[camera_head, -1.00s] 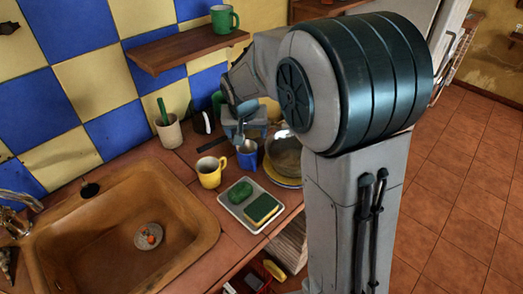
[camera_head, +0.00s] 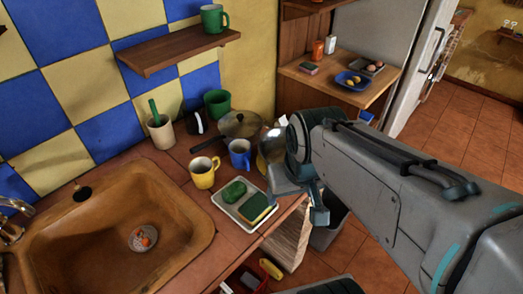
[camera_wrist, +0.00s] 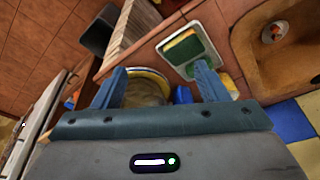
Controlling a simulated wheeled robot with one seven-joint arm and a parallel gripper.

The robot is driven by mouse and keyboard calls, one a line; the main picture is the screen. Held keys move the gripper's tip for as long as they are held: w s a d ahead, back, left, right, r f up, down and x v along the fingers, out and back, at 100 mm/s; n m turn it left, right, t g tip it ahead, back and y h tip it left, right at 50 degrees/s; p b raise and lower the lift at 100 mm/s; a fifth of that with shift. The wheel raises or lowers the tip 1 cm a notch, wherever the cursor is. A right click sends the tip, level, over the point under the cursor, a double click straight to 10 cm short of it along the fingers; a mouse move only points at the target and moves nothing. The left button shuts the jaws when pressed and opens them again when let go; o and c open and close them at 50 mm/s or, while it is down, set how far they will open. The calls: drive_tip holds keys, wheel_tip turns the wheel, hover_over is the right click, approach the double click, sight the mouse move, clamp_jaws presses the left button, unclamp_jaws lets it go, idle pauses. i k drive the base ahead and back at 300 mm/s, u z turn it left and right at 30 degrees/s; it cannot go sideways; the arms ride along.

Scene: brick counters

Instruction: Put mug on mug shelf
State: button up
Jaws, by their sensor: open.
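A wooden wall shelf (camera_head: 165,55) holds a green mug (camera_head: 213,19) at its right end. On the counter stand a yellow mug (camera_head: 203,173), a blue mug (camera_head: 239,154) and a larger green mug (camera_head: 217,103) by the wall. My gripper (camera_head: 314,196) is right of these mugs, near the counter's right edge, and holds nothing visible. In the wrist view my gripper (camera_wrist: 160,85) has its two fingers wide apart over a round bowl-like vessel on a yellow-rimmed plate. A blue rim, likely the blue mug (camera_wrist: 183,95), shows inside the right finger.
A tray (camera_head: 228,209) with a sponge and a green item lies in front of the mugs. A lidded pan (camera_head: 239,126) stands behind them and a metal bowl (camera_head: 270,148) to their right. The sink (camera_head: 120,235) is at left. The shelf's left part is bare.

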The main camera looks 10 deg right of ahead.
sight(157, 54)
drive_tip(key=k, duration=0.5)
drive_tip(key=z, duration=1.45)
drive_tip(key=i, duration=1.25)
drive_tip(key=u, duration=2.6)
